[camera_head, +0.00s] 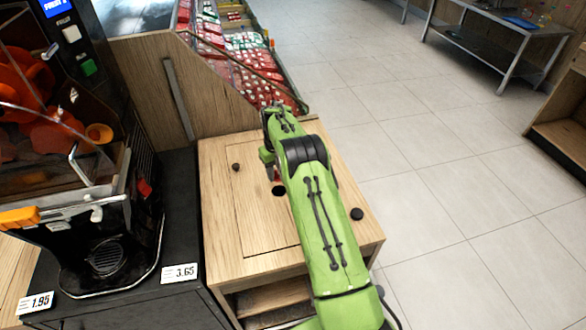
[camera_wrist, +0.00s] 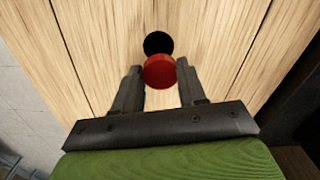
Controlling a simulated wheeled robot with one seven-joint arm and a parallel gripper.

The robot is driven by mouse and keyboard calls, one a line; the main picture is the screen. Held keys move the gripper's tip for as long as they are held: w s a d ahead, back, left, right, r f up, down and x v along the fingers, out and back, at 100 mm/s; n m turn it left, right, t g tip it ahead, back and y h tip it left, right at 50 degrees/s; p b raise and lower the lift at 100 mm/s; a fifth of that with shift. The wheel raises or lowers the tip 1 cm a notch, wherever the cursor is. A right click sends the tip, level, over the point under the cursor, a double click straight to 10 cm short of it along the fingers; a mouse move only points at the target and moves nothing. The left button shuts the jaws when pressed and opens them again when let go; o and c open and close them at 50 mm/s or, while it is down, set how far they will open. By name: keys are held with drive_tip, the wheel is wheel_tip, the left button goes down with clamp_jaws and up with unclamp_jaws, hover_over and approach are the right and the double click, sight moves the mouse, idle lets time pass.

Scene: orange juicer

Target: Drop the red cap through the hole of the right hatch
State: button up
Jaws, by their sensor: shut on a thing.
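My gripper (camera_wrist: 160,76) is shut on the red cap (camera_wrist: 159,72), which sits between the fingertips in the wrist view. The cap's height above the wood is hard to tell. In the head view my gripper (camera_head: 268,165) points down over the wooden counter top (camera_head: 225,200), and a dark round spot (camera_head: 279,190) shows beside it, partly hidden by my green arm.
Two more dark round spots lie on the counter top, one at left (camera_head: 236,167) and one near the right edge (camera_head: 357,213). The orange juicer (camera_head: 100,200) stands on the left, and a sloped display of red packs (camera_head: 240,60) is behind. The tiled floor at right is clear.

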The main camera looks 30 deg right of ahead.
drive_tip(key=shift+d+f, duration=0.15)
drive_tip(key=shift+d, duration=0.05)
drive_tip(key=shift+f+b, duration=1.5)
drive_tip(key=shift+f, duration=0.45)
drive_tip(key=shift+f+b, duration=0.35)
drive_tip(key=shift+f, duration=0.4)
drive_tip(key=o, duration=1.1)
drive_tip(key=shift+o, duration=0.3)
drive_tip(key=shift+o, duration=1.3)
